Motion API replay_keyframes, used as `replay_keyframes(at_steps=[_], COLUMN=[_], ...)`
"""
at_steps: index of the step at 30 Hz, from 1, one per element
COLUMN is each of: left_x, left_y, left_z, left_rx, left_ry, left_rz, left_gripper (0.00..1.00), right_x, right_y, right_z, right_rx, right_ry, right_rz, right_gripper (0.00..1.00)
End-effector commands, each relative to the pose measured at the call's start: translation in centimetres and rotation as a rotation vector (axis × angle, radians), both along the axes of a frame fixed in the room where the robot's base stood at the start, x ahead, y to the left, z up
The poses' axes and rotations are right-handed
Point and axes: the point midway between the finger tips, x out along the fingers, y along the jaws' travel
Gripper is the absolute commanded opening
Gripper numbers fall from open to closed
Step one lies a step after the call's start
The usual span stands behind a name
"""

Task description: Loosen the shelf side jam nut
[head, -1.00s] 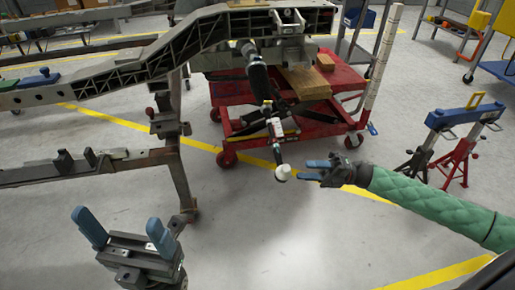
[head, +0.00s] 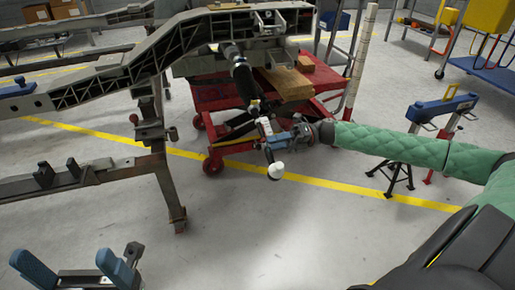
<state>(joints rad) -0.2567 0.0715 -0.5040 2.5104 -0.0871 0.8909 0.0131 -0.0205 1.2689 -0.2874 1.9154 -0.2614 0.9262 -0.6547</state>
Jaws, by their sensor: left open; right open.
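A linkage rod (head: 242,80) hangs down from the dark chassis frame (head: 160,52), with a thick dark upper body and a thinner lower end. A white ball-like end (head: 276,171) is at its bottom. The jam nut is too small to tell apart on the rod, and my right gripper partly covers that stretch. My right gripper (head: 270,142) has its blue fingers at the rod's lower part, just above the white end. It is open, and I cannot tell whether it touches the rod. My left gripper (head: 66,262) is open and empty at the bottom left, well away from the rod.
A red cart (head: 330,78) with wooden blocks (head: 287,84) stands behind the rod. A dark fixture post (head: 172,190) and rail (head: 100,175) stand to the left. A blue-topped stand (head: 440,108) is at the right, behind my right arm. The floor below the rod is clear.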

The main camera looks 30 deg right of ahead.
Motion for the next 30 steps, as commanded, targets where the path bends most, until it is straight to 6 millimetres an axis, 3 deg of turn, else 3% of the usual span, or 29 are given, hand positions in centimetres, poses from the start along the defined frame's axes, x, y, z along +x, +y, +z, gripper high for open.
replay_keyframes(at_steps=[12,26,30], left_x=[0.2,0.1,0.1], left_y=[-0.3,-0.3,-0.3], left_z=[-1.4,-1.5,-1.5], left_rx=[0.022,0.027,0.027], left_ry=[0.012,0.013,0.013], left_rz=[0.006,0.007,0.007], left_gripper=[0.81,0.81,0.81], right_x=[1.0,1.1,1.1], right_y=[4.0,4.7,4.7], right_z=[-0.1,0.0,0.0], right_rx=[0.0,0.0,0.0], right_ry=[0.0,0.0,0.0], right_rz=[0.001,0.0,0.0], right_gripper=[0.45,0.45,0.19])
